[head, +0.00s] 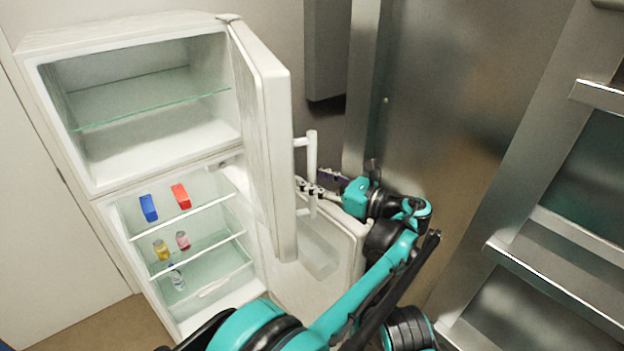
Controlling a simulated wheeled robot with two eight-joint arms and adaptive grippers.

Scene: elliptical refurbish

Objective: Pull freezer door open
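The white freezer door (262,135) is the upper door of the refrigerator and stands wide open, swung out to the right. Its white bar handle (312,150) is on the right side of the door. The freezer compartment (150,100) is empty, with one glass shelf. My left gripper (318,184) is at the lower part of the handle, with its fingers pointing left and overlapping the bar. I cannot tell whether the fingers are closed on it or only beside it. My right gripper is not in view.
The lower refrigerator door (335,262) also stands open, behind my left arm. The lower compartment holds a blue box (148,208), a red box (181,196) and several small containers. A metal cabinet (470,90) and a steel rack (560,270) stand close on the right.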

